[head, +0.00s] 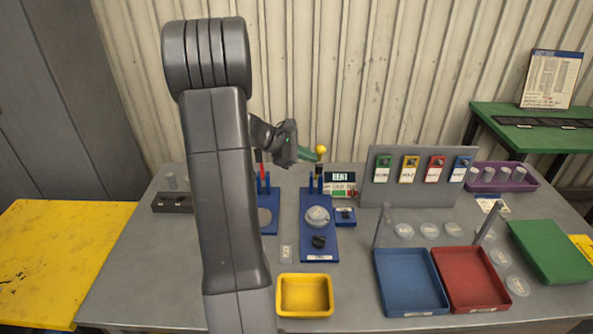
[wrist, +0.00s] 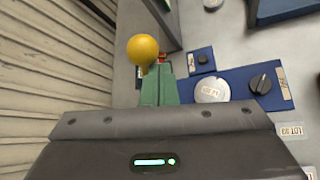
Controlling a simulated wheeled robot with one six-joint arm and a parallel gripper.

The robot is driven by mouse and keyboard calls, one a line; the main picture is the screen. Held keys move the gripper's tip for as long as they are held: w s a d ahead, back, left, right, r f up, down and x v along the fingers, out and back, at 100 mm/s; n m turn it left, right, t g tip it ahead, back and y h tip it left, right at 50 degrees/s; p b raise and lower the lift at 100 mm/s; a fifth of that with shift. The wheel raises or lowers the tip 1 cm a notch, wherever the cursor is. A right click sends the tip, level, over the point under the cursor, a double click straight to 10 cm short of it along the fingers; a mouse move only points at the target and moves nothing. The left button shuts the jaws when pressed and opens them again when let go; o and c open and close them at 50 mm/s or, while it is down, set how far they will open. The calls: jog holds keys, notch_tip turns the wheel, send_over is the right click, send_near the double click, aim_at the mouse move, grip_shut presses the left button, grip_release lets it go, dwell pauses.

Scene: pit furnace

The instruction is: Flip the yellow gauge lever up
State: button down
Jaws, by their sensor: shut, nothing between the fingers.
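The yellow gauge lever's round knob (head: 320,150) stands at the top of a short dark stem, above the back of the blue fixture in the head view. The knob (wrist: 143,48) also shows just past my fingertips in the wrist view, hiding part of them. My gripper (head: 306,155) has green fingers, which are shut and empty. They reach in from the left beside the knob. In the wrist view my gripper (wrist: 156,78) points at the knob; I cannot tell whether it touches. The lever's base is partly hidden.
A small display (head: 341,180) stands close to the right of the lever. Below are a blue fixture (head: 318,245) with a dial and a yellow bin (head: 305,295). A grey panel with coloured tags (head: 415,180) stands to the right. The corrugated wall (head: 340,70) is behind.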

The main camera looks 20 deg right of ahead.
jog(key=w+d+r+p, duration=0.1)
jog(key=w+r+p, duration=0.2)
jog(key=w+p, duration=0.2)
jog(key=shift+w+d+r+n+g, duration=0.2)
jog(key=shift+w+d+n+g, duration=0.2)
jog(key=shift+w, duration=0.35)
jog(key=shift+a+r, duration=0.1)
jog(key=shift+r, duration=0.05)
jog(key=b+v, duration=0.3)
jog(key=v, duration=1)
jog(key=shift+s, duration=0.3)
